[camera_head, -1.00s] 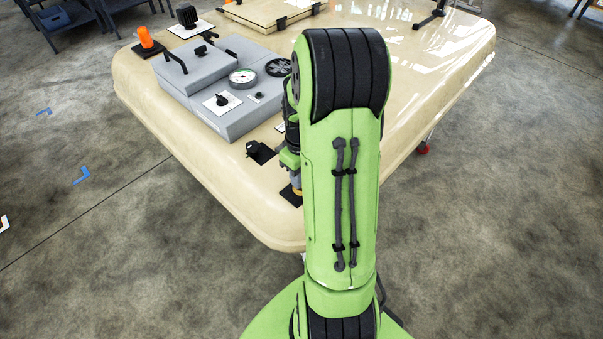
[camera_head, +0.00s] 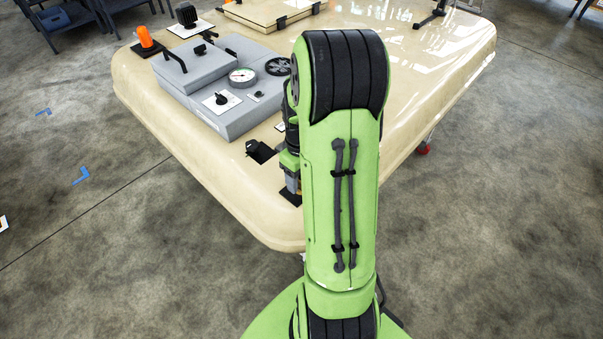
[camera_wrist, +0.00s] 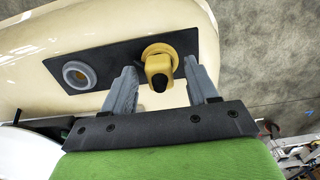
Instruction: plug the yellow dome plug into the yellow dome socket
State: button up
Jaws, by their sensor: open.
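The yellow dome plug (camera_wrist: 158,75) stands over a round yellow flange, which I take to be the yellow dome socket (camera_wrist: 160,50), on a black plate (camera_wrist: 118,62) in the wrist view. The plug has a dark round end facing the camera. It appears to touch the flange; how deep it sits is hidden. My gripper (camera_wrist: 161,68) is open, with one grey finger on each side of the plug and visible gaps between. In the head view my gripper (camera_head: 291,180) is low over the black plate (camera_head: 290,198) at the table's near corner, partly hidden by my arm.
A grey ring socket (camera_wrist: 79,76) is on the same plate, left of the plug. In the head view a black block (camera_head: 261,151) and a grey console (camera_head: 225,110) with gauge and knobs stand left of my arm. The cream tabletop (camera_head: 430,60) is clear at right.

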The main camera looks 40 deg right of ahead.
notch_tip(320, 180, up, 16)
jog(key=p, duration=0.2)
jog(key=shift+p, duration=0.4)
jog(key=shift+f, duration=0.15)
jog(key=o, duration=0.8)
notch_tip(320, 180, up, 9)
jog(key=p, duration=0.8)
